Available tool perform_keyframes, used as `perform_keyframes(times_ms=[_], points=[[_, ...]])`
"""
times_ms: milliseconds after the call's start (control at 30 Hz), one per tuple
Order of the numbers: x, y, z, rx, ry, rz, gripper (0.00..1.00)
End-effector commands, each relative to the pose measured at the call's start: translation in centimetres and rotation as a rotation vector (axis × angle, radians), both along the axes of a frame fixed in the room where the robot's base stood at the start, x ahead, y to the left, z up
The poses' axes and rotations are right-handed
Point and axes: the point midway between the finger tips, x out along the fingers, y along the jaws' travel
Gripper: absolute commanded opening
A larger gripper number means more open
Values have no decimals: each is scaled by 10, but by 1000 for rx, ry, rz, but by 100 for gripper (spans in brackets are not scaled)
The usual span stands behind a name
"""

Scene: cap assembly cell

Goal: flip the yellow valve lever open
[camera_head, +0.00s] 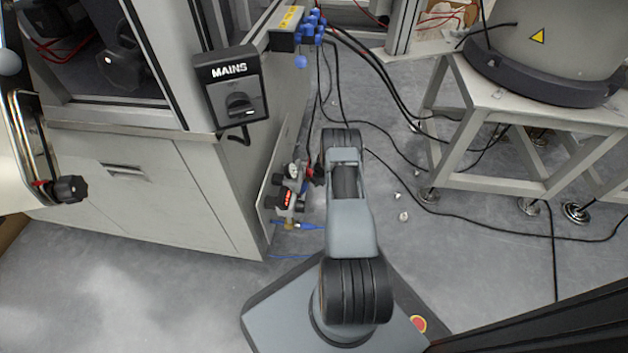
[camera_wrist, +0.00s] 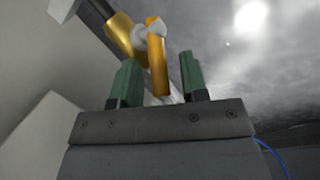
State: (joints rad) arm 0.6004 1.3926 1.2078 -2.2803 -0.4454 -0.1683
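The yellow valve lever (camera_wrist: 157,65) shows in the wrist view, pointing down toward my gripper from a pale round pivot. The brass valve body (camera_wrist: 122,30) is behind it at upper left. My gripper (camera_wrist: 160,74) has two green fingertips standing apart, one on each side of the lever's lower end. The left finger looks closer to the lever than the right; I cannot tell if it touches. In the head view, the lever cannot be made out and my arm hides my gripper.
In the head view, a cabinet (camera_head: 180,185) with a MAINS switch (camera_head: 236,88) stands at left. A gauge and regulator assembly (camera_head: 288,195) is on its lower side. Black cables lie on the floor. A metal stand (camera_head: 455,150) is at right.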

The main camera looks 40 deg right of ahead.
Motion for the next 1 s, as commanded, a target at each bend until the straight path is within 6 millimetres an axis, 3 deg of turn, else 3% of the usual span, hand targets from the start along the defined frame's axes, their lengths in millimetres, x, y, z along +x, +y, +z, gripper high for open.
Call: perform_keyframes(times_ms=[67, 400, 1000], points=[[0, 0, 0, 0, 0, 0, 33], [0, 0, 0, 0, 0, 0, 0], [0, 5, -3, -80, -93, 5, 0]])
